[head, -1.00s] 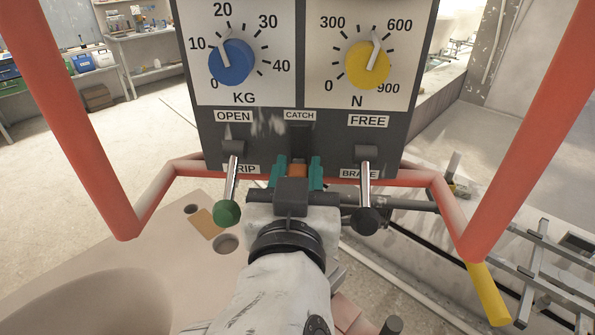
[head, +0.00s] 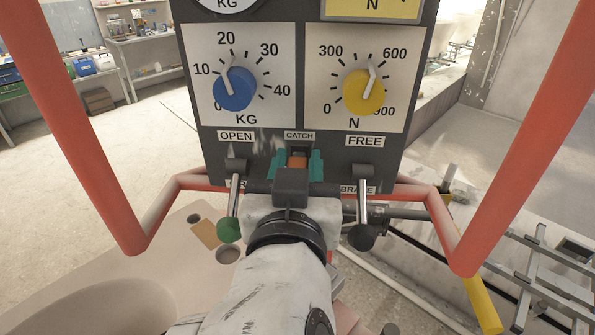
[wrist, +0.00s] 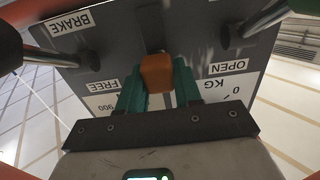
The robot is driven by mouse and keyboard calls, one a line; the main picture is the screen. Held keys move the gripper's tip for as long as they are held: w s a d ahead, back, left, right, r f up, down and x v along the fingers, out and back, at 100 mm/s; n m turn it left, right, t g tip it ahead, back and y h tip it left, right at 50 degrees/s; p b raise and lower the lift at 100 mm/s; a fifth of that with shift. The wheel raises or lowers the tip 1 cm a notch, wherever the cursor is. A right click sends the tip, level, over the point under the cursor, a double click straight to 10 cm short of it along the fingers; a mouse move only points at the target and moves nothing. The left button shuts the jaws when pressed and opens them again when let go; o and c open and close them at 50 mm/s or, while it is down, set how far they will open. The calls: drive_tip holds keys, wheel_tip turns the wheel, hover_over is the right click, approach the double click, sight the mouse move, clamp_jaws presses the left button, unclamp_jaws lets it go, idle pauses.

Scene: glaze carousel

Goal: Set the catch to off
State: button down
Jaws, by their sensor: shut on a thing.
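The catch is an orange block (head: 297,161) just below the CATCH label (head: 300,135) on the dark control panel (head: 215,115). In the wrist view the orange catch (wrist: 157,73) sits between the teal fingers of my gripper (wrist: 159,88). In the head view my gripper (head: 297,164) reaches up to the panel with a teal finger on each side of the catch. It is shut on the catch.
A green-knobbed lever (head: 229,229) hangs close on the left, and a black-knobbed lever (head: 362,236) on the right. A blue dial (head: 236,90) and a yellow dial (head: 364,93) sit above. Red bars (head: 505,140) frame both sides.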

drive_tip(key=shift+r, duration=0.3)
drive_tip(key=c, duration=0.8)
unclamp_jaws()
drive_tip(key=shift+f, duration=0.1)
drive_tip(key=shift+c, duration=0.2)
drive_tip(key=s+b, duration=0.2)
drive_tip(key=s, duration=0.8)
drive_tip(key=shift+s, duration=0.4)
